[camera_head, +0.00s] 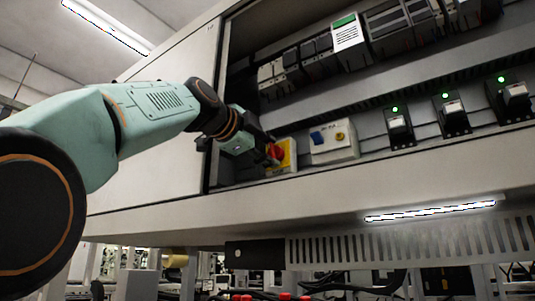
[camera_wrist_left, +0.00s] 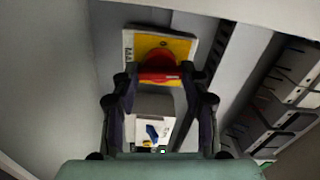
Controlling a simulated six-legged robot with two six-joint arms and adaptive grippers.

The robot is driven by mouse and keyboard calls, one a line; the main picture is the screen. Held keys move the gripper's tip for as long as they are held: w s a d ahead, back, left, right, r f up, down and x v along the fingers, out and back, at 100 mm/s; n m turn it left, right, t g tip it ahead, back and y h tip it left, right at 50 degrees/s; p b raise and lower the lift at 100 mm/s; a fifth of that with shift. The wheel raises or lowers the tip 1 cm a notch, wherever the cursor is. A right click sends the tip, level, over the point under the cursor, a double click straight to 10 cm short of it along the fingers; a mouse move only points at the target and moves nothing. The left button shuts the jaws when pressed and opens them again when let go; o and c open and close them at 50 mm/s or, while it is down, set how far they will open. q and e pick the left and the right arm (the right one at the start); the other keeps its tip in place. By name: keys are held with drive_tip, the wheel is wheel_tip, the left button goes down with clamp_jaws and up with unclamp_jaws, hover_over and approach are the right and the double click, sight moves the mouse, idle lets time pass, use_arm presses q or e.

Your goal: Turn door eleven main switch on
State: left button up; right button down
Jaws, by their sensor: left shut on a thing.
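The main switch is a red rotary knob (camera_head: 274,152) on a yellow plate (camera_head: 289,155), set in the lower left of the open cabinet. My left gripper (camera_head: 268,150) reaches it from the left and is shut on the red knob. In the left wrist view the red knob (camera_wrist_left: 159,67) sits between the fingertips of my left gripper (camera_wrist_left: 158,85), in front of the yellow plate (camera_wrist_left: 178,47). The fingers hide part of the knob, and I cannot read its exact setting. My right gripper is not in view.
Right of the switch is a white box (camera_head: 334,141) with a blue switch and a yellow button. Several black switches with green lights (camera_head: 399,126) follow along the same shelf. Modules (camera_head: 347,36) fill the upper row. The cabinet's lower edge (camera_head: 330,183) runs beneath.

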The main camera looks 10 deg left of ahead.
use_arm(q)
drive_tip(key=shift+d+f+m, duration=0.1)
drive_tip(key=shift+m, duration=0.8)
drive_tip(key=shift+f, duration=0.15)
drive_tip(key=o, duration=1.2)
drive_tip(key=shift+s+d+r, duration=0.1)
drive_tip(key=shift+s+r, duration=0.2)
drive_tip(key=shift+s, duration=0.25)
drive_tip(key=shift+c, duration=0.2)
drive_tip(key=shift+w+f, duration=0.15)
drive_tip(key=shift+w, duration=0.35)
